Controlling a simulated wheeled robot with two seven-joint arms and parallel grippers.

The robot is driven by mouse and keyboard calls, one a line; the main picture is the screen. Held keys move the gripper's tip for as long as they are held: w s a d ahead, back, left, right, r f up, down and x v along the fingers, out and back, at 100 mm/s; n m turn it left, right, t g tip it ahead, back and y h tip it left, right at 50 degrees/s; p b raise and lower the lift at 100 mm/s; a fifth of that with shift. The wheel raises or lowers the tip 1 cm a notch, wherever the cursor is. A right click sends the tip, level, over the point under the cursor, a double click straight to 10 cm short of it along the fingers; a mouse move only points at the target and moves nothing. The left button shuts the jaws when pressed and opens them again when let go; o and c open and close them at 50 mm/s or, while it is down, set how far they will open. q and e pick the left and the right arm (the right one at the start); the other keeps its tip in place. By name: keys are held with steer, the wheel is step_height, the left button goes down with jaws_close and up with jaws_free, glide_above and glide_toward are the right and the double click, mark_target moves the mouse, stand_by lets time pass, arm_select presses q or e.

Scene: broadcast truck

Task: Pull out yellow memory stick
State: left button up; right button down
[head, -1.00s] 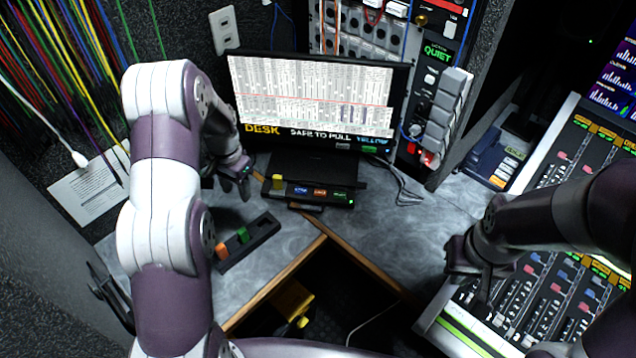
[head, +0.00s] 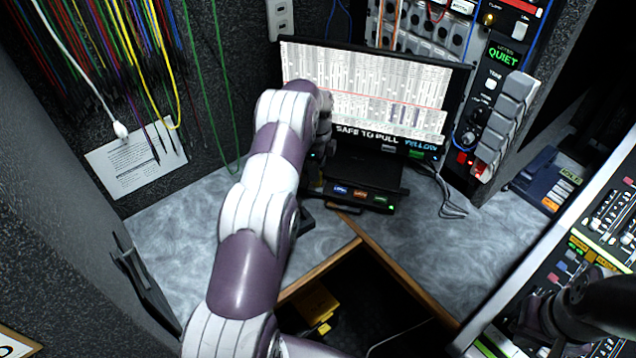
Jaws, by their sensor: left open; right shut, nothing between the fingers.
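The black dock (head: 385,178) stands below the monitor, with blue, orange and green labels on its front. The yellow memory stick is not visible; my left arm covers the dock's left end. My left gripper (head: 319,155) is at that left end, open and mostly hidden behind its own arm. I cannot tell whether it touches the stick. The monitor (head: 365,90) reads "SAFE TO PULL" and "YELLOW". My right gripper (head: 541,318) is shut and empty over the mixing console at lower right.
A dark holder (head: 306,221) is mostly hidden behind my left arm. An open gap in the desk holds a yellow object (head: 315,308). The mixing console (head: 590,250) fills the right.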

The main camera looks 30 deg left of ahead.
arm_select(q)
step_height(320, 180, down, 3)
steer(key=shift+r, duration=0.1)
steer(key=shift+f, duration=0.35)
jaws_close()
steer(key=shift+r, duration=0.1)
